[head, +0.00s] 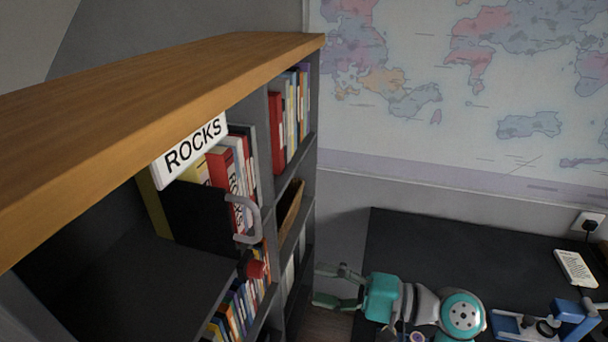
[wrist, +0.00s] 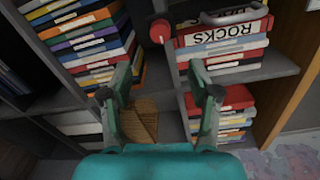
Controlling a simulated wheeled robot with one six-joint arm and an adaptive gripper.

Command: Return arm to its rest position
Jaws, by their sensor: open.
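My gripper (head: 318,285) is teal and grey. In the head view it is at the lower middle, to the right of the bookshelf's end and beside the black desk, pointing left toward the shelf. Its two fingers are spread apart with nothing between them. In the wrist view my gripper (wrist: 160,72) also shows open and empty, with shelf compartments of books beyond the fingers. My arm's teal and grey links run right from the gripper, in front of the desk.
The grey bookshelf has a wooden top (head: 170,85), a white ROCKS sign (head: 193,147), a grey handle (head: 248,225) and a red knob (head: 256,269). A black desk (head: 420,235) carries a blue device (head: 568,312) and a white card (head: 575,268). A wicker basket (wrist: 140,120) sits low.

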